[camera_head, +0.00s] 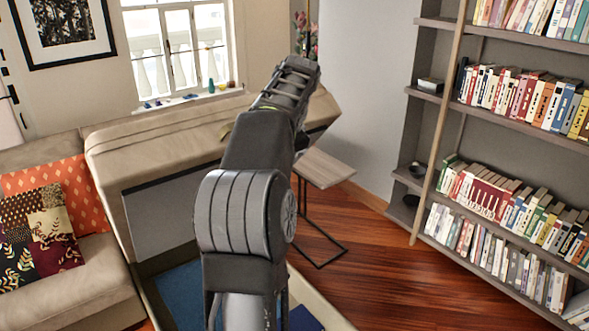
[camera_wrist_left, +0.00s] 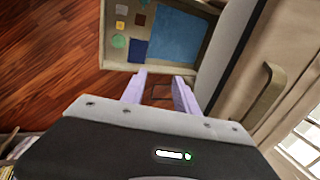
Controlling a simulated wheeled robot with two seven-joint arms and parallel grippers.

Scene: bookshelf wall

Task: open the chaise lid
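The chaise lid (camera_head: 150,148) is raised, a thick beige cushion tilted up over the open storage box, with a grey panel (camera_head: 170,215) under it. In the left wrist view the beige lid face (camera_wrist_left: 232,60) stands at the right, with a tan curved handle (camera_wrist_left: 264,100) on it. The open box (camera_wrist_left: 194,78) shows beyond the fingers. My left gripper (camera_wrist_left: 158,85) has its two pale fingers apart, beside the lid and away from the handle, with nothing visibly held. In the head view my arm hides part of the lid. My right gripper is not in view.
Blue fabric (camera_wrist_left: 182,36) and several small coloured items lie in the box. A sofa with an orange pillow (camera_head: 75,188) is at the left. A small side table (camera_head: 325,167) and a bookshelf (camera_head: 440,105) with a leaning ladder stand at the right. Wooden floor (camera_head: 400,285) is clear between.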

